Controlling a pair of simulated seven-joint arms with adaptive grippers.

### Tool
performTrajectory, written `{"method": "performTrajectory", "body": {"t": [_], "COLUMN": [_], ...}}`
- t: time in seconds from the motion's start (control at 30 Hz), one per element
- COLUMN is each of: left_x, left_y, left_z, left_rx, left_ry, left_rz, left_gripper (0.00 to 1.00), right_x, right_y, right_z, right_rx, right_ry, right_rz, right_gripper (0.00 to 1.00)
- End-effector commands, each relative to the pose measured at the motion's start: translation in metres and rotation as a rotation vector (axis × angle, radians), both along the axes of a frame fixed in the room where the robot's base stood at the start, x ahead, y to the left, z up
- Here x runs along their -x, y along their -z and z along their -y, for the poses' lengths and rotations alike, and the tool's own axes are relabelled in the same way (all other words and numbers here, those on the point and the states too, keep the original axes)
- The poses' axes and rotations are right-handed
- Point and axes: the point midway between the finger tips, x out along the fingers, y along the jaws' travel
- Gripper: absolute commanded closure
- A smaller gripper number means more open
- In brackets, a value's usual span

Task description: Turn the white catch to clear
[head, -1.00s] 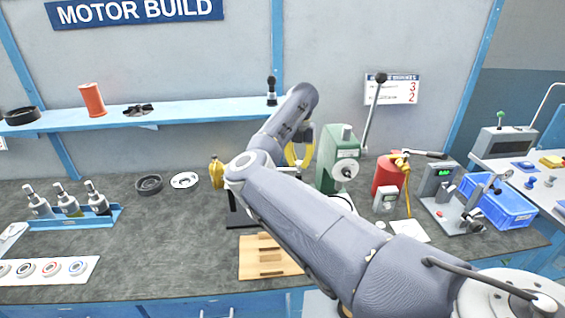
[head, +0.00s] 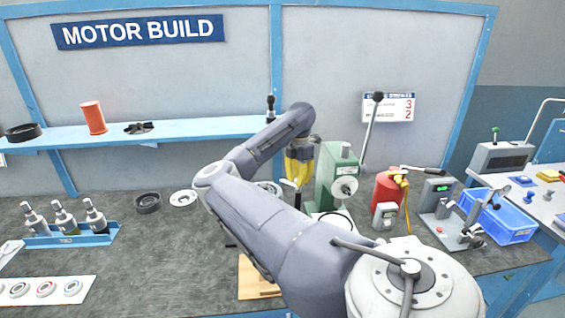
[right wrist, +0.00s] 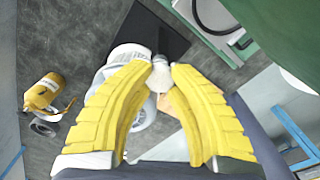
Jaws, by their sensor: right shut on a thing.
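My right gripper (head: 298,183) has yellow fingers and points down beside the green press in the head view. In the right wrist view its fingertips (right wrist: 161,72) are closed around a small whitish piece, the white catch (right wrist: 160,79). The catch is mostly hidden between the fingers, so its turn angle cannot be read. A pale grey round housing (right wrist: 139,119) lies below and behind the fingers, beside a black plate (right wrist: 165,34). In the head view my right arm hides most of this spot. My left gripper is not in view.
The green press (head: 334,178) with its long lever stands close to the right of the gripper. A red canister (head: 386,188) and a blue crate (head: 512,232) are farther right.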

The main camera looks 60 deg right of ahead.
Motion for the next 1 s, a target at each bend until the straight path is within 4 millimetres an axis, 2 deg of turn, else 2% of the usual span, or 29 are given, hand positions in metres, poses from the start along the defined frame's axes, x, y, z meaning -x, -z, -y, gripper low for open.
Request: {"method": "performTrajectory", "body": {"t": [0.17,0.5,0.53,0.8,1.0], "left_x": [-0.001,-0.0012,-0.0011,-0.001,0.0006], "left_y": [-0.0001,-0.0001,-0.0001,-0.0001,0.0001], "left_z": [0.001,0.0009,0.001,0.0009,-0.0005], "left_rx": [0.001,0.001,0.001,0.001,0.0], "left_ry": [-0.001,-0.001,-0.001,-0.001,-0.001], "left_rz": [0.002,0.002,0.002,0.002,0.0], "left_gripper": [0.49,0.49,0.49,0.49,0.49], "right_x": [0.007,0.0075,0.0075,0.0075,0.0076], "right_y": [0.0001,0.0002,0.0002,0.0002,0.0], "right_z": [0.0041,0.0045,0.0045,0.0046,0.0047], "right_rx": [-0.001,-0.001,-0.001,0.0,0.0], "right_ry": [0.027,0.029,0.029,0.028,0.028], "right_rz": [0.001,0.0,0.0,0.0,0.0], "right_gripper": [1.0,1.0,0.8,0.49,0.49]}}
